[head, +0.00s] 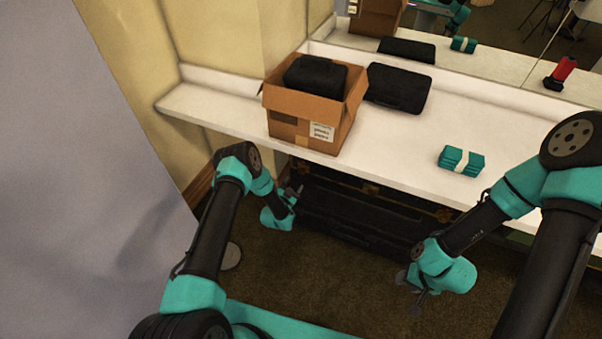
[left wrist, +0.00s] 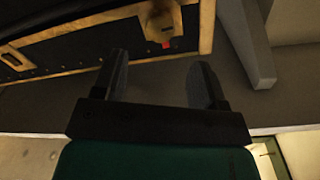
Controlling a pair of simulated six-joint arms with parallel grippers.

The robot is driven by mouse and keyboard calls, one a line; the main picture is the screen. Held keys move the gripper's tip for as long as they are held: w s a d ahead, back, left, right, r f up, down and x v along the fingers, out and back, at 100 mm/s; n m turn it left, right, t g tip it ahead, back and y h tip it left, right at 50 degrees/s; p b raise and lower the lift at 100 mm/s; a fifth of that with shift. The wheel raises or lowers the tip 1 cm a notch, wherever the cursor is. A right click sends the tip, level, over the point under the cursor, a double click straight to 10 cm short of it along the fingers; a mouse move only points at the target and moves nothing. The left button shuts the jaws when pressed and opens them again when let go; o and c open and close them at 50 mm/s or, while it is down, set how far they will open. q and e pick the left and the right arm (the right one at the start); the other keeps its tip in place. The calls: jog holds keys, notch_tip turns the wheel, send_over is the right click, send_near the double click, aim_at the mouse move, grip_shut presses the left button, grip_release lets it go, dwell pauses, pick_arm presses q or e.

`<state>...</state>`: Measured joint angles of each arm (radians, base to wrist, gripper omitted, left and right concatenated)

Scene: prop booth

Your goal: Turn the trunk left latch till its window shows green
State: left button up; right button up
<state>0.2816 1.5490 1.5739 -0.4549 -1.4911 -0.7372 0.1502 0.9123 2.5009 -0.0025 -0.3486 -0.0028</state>
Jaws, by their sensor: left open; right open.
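The dark trunk (head: 350,222) with brass-coloured edges stands on the floor under the counter. In the left wrist view its edge (left wrist: 60,48) is at upper left. A brass latch (left wrist: 165,16) shows at the top of that view with a red patch at its window; I see no green. My left gripper (head: 292,193) is at the trunk's left end. Its two fingers (left wrist: 162,78) are apart and empty, with the latch beyond them, not between them. My right gripper (head: 411,291) is open and empty in front of the trunk's right part.
A white counter (head: 400,150) runs above the trunk. It carries a cardboard box (head: 305,128) with a black case in it, another black case (head: 398,90) and a banded teal stack (head: 460,161). A mirror stands behind. The carpet (head: 300,270) in front is mostly clear.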

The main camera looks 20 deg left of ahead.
aim_at(301, 172)
pick_arm(q)
jog(key=w, duration=0.2)
jog(key=w+d, duration=0.1)
jog(key=w, duration=0.5)
jog(key=shift+d, duration=0.25)
jog(key=c, duration=0.9)
